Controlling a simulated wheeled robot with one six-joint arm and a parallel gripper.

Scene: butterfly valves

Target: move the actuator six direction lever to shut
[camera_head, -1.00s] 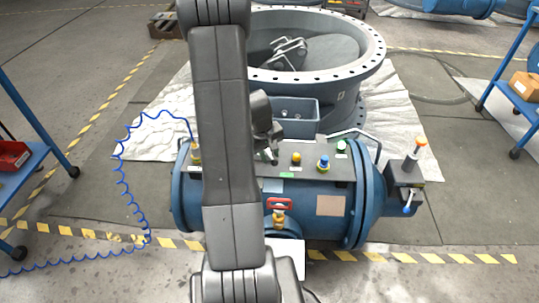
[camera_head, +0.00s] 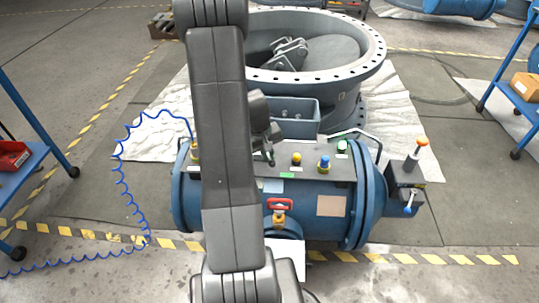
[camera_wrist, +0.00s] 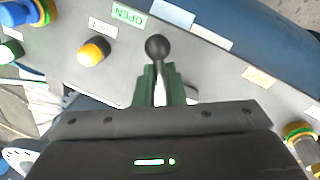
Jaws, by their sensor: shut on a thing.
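The direction lever (camera_wrist: 157,62) has a black ball knob and a pale shaft, seen in the wrist view. My gripper (camera_wrist: 160,95), with dark green fingers, is shut on the shaft just below the ball. The lever stands between a green OPEN label (camera_wrist: 128,15) at upper left and a yellow label (camera_wrist: 258,77) at right, whose text is hard to read. In the head view my gripper (camera_head: 270,155) is over the grey top panel (camera_head: 313,174) of the blue actuator (camera_head: 333,232). My arm hides the panel's left part there.
A yellow button (camera_head: 297,159), a blue knob (camera_head: 324,163) and a green button (camera_head: 342,147) stand to the right of my gripper. A large flanged valve (camera_head: 372,60) stands behind.

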